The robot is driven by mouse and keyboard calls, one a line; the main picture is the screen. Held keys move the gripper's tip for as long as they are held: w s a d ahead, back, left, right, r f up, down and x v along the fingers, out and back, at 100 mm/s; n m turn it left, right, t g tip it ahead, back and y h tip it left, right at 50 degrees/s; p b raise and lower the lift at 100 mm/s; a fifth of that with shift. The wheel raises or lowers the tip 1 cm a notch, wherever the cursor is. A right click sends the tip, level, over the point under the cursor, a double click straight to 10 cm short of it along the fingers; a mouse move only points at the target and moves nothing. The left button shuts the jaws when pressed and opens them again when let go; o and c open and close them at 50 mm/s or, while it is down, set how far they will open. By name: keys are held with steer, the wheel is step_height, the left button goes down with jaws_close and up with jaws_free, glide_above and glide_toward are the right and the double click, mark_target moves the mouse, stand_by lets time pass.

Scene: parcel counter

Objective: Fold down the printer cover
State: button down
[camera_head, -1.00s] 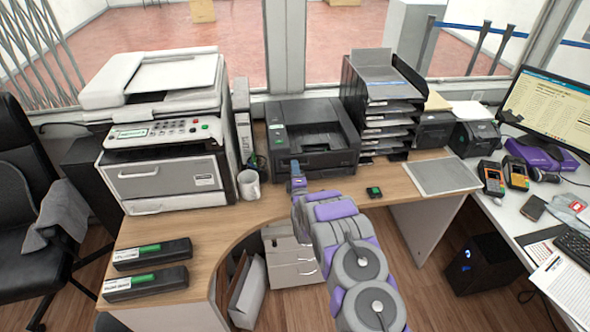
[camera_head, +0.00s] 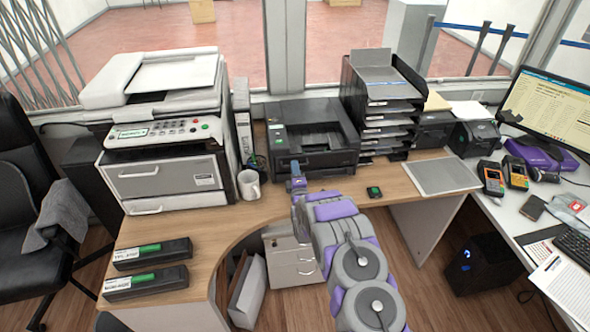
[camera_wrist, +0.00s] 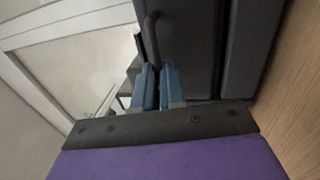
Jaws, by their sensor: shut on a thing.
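The black printer (camera_head: 340,158) stands on the wooden desk, left of the paper trays. Its top and the recess in it show in the head view; I cannot tell the cover's exact angle. My gripper (camera_head: 296,172) is at the printer's front, left of its middle, with the arm reaching up from the lower right. In the wrist view my blue fingers (camera_wrist: 158,82) are close together on a dark curved handle (camera_wrist: 152,36) beside the printer's dark panel (camera_wrist: 188,45). The fingers hide where they meet the handle.
Stacked black trays (camera_head: 385,105) stand close on the right.

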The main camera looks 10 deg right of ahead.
steer(key=shift+d+f, duration=0.1)
steer(key=shift+f, duration=0.1)
steer(key=shift+s+f+t+b, duration=0.25)
steer(key=shift+s+f+t, duration=0.3)
steer(key=shift+t, duration=0.45)
steer(key=shift+s+f+t+b, duration=0.3)
steer(key=shift+f+t, duration=0.35)
steer(key=shift+t, duration=0.35)
steer(key=c, duration=1.2)
jaws_free()
steer(key=shift+d, duration=0.1)
steer(key=shift+r, duration=0.15)
